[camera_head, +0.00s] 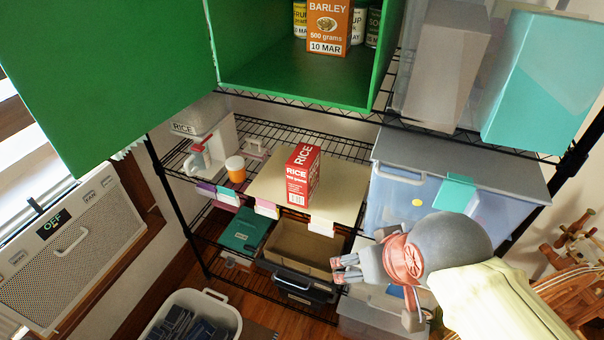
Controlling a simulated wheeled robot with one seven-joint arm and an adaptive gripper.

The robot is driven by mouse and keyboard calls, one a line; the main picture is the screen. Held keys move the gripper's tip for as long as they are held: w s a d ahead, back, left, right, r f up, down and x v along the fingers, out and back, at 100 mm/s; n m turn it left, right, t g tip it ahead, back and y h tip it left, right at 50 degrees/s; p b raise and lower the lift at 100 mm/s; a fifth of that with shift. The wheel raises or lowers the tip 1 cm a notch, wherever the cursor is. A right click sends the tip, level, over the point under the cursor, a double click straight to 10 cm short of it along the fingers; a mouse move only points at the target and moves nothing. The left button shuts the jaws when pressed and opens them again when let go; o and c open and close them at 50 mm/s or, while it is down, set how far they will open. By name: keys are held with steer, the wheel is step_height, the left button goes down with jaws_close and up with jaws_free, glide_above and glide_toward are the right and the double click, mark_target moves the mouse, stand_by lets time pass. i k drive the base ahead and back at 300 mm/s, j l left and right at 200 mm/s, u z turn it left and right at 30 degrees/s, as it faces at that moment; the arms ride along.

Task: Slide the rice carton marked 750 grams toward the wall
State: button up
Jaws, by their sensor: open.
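The red rice carton (301,176) stands upright on a cream board (335,186) on the middle wire shelf. Its front reads RICE above smaller lettering that seems to give 750 grams. My gripper (336,270) is open and empty, in front of the shelf, below and to the right of the carton and apart from it. The wall behind the carton is mostly hidden by the shelf's back and the green cabinet.
The green cabinet (290,85) with a barley box (328,28) is above. An open brown box (303,248) sits below.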

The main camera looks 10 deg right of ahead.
mark_target(302, 168)
steer(key=i+j+u, duration=0.2)
steer(key=j, duration=0.15)
steer(key=i+j+u, duration=0.15)
steer(key=j, duration=0.2)
steer(key=i+j+u, duration=0.2)
steer(key=k+j, duration=0.05)
steer(key=j, duration=0.05)
